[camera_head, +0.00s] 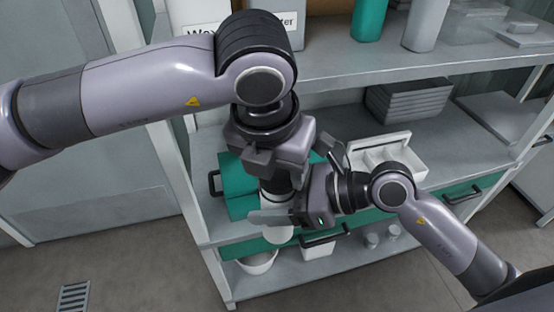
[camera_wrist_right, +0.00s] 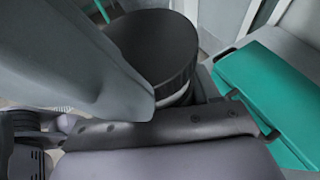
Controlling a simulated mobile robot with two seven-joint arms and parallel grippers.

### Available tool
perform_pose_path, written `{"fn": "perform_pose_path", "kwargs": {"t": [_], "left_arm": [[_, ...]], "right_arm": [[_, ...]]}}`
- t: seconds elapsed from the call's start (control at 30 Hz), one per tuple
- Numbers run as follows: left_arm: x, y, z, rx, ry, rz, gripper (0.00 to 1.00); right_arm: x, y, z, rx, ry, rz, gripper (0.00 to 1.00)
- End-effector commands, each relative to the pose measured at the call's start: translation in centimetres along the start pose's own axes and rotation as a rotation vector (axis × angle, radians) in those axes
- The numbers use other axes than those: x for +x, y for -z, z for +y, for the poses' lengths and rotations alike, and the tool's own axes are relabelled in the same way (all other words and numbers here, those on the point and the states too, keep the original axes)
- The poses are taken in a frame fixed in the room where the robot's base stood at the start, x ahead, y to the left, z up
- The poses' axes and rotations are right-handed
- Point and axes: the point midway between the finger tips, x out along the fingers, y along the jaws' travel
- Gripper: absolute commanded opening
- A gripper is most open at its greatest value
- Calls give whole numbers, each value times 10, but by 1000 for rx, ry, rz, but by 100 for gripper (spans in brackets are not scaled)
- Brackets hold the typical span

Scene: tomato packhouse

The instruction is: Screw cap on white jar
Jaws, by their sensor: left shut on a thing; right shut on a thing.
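The white jar (camera_head: 278,236) is upright in the middle of the head view, mostly hidden behind a finger of my right gripper (camera_head: 275,217). That gripper reaches in from the right and is shut on the jar. My left gripper (camera_head: 276,184) comes down from above and is shut on the dark cap (camera_head: 276,198), of which only a thin band shows in the head view. In the right wrist view the dark round cap (camera_wrist_right: 150,45) sits over a pale strip of the jar (camera_wrist_right: 178,97). A large grey finger covers the left side there. The thread is hidden.
A grey shelf unit (camera_head: 350,95) stands close behind the grippers. A green bin (camera_head: 228,170), a white divided tray (camera_head: 412,148) and grey stacked trays (camera_head: 410,100) are on it. A white bowl (camera_head: 258,264) sits on the lower shelf.

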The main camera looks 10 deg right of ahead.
Motion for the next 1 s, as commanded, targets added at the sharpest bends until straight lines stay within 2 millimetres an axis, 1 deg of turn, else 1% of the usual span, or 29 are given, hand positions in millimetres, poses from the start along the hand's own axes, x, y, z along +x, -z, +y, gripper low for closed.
{"fn": "perform_pose_path", "kwargs": {"t": [0.43,1.0], "left_arm": [[0,0,0,-1,0,0,30],[11,3,0,-1,0,1,30]], "right_arm": [[0,0,0,0,0,0,7],[0,-1,0,-1,0,-2,7]]}}
